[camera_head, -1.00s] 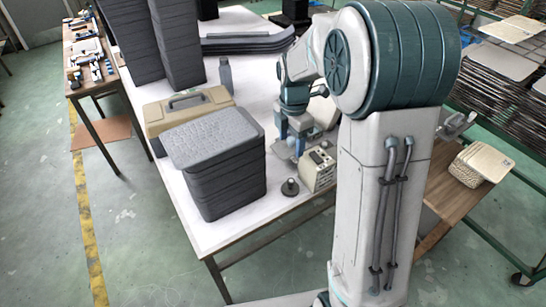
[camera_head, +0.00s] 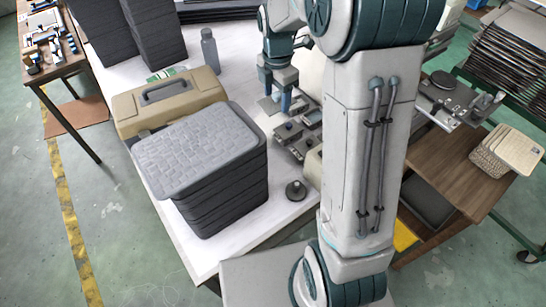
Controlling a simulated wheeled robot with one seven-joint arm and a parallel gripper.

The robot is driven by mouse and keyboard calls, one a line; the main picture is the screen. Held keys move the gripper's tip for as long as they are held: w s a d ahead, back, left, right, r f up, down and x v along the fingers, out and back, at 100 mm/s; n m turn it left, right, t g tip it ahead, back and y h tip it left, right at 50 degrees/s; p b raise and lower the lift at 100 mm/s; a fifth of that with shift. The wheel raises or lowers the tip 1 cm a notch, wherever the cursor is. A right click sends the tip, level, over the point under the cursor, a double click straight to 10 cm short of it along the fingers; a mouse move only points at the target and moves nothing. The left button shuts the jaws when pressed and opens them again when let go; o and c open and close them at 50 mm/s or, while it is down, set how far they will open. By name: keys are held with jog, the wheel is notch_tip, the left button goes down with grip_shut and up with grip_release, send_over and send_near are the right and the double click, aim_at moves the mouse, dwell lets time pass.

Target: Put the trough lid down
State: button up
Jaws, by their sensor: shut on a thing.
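My gripper (camera_head: 279,103) points down over the white table, behind a small device with a grey top and knobs (camera_head: 297,138). Its two blue fingers are shut on a small, flat grey piece that I take for the trough lid (camera_head: 268,106). The piece is small in the picture and partly hidden by the fingers. I cannot tell whether it touches the table or the device. My arm hides part of the device's right side.
A tall stack of dark grey trays (camera_head: 222,185) stands in front left of my gripper. Behind it are a tan case (camera_head: 170,102) and a grey bottle (camera_head: 210,52). A small dark round knob-topped object (camera_head: 296,190) stands near the table's front edge.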

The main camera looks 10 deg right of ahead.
notch_tip(320, 180, down, 19)
jog(key=b, duration=1.8)
send_over(276, 162)
notch_tip(276, 162, down, 6)
jog(key=shift+w+a, duration=0.1)
notch_tip(276, 162, down, 3)
jog(key=shift+f, duration=0.15)
jog(key=c, duration=0.4)
jog(key=shift+f, duration=0.15)
jog(key=shift+c, duration=0.6)
jog(key=o, duration=1.5)
notch_tip(276, 162, up, 12)
jog(key=shift+r, duration=0.15)
